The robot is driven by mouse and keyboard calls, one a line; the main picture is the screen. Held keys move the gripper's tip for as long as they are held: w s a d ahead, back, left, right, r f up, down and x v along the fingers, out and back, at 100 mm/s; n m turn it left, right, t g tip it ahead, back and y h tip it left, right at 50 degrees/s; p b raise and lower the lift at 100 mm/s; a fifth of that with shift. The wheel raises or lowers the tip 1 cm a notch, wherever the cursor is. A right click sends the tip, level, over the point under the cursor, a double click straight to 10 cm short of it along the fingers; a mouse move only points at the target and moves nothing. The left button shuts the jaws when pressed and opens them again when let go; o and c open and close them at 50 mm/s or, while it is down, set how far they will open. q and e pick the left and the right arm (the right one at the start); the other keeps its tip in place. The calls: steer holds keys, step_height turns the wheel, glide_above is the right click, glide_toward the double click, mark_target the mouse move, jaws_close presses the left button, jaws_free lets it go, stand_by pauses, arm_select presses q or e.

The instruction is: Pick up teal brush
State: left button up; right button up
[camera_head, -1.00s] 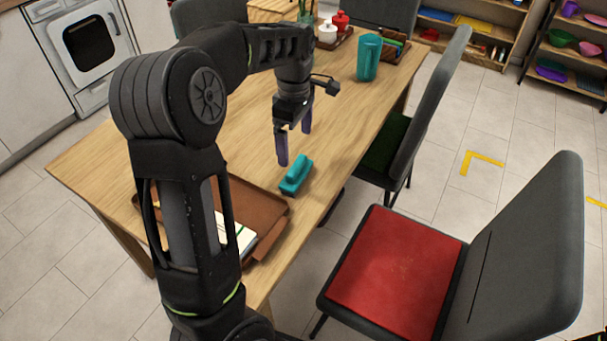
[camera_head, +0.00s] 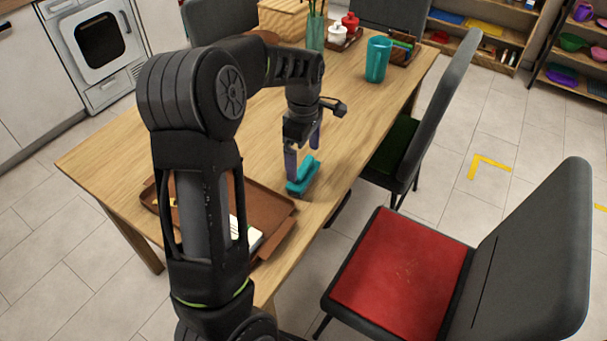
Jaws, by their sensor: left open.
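The teal brush (camera_head: 302,180) lies on the wooden table (camera_head: 110,165), near its right edge. My left gripper (camera_head: 303,160) points down at the brush with its purple fingers apart. One finger is at the near left side of the brush and the other shows above its far side. The fingers look level with the brush's upper part; I cannot tell whether they touch it. My right gripper is not in view.
A brown tray (camera_head: 272,203) with papers lies left of the brush, partly behind my left arm. A teal cup (camera_head: 378,60) and small jars (camera_head: 350,24) stand at the far end. Chairs, one with a red seat (camera_head: 402,270), line the right edge.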

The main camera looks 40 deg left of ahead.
arm_select(q)
steer(key=shift+f, duration=1.4)
steer(key=c, duration=1.4)
